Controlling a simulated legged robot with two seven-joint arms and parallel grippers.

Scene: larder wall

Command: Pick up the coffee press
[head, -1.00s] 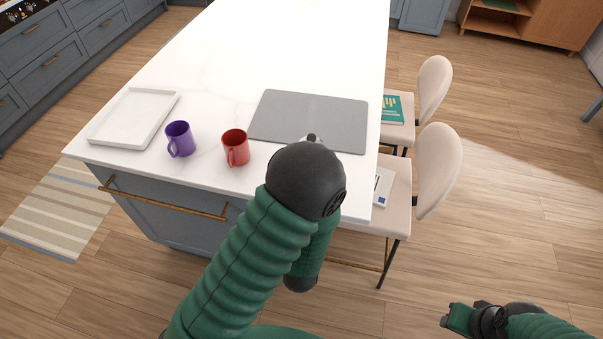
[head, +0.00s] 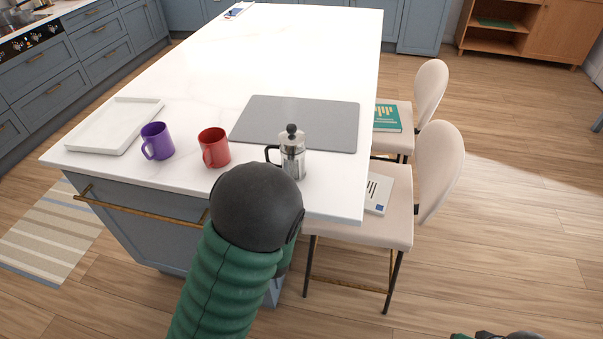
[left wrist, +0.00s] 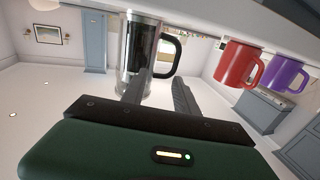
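The coffee press (head: 292,158), clear glass and metal with a black knob and black handle, stands upright on the white counter near its front right corner, by the grey mat. In the left wrist view, which looks upside down, the press (left wrist: 140,50) is just beyond my left gripper (left wrist: 157,88). Its two fingers are apart with nothing held between them; whether a finger touches the press I cannot tell. In the head view my left arm hides that gripper. Only the top of my right gripper (head: 497,335) shows at the bottom edge.
A red mug (head: 214,147) and a purple mug (head: 156,141) stand left of the press, beside a white tray (head: 75,136). The grey mat (head: 250,122) lies behind the press. Two chairs (head: 437,165) stand at the counter's right side. The counter's far part is mostly clear.

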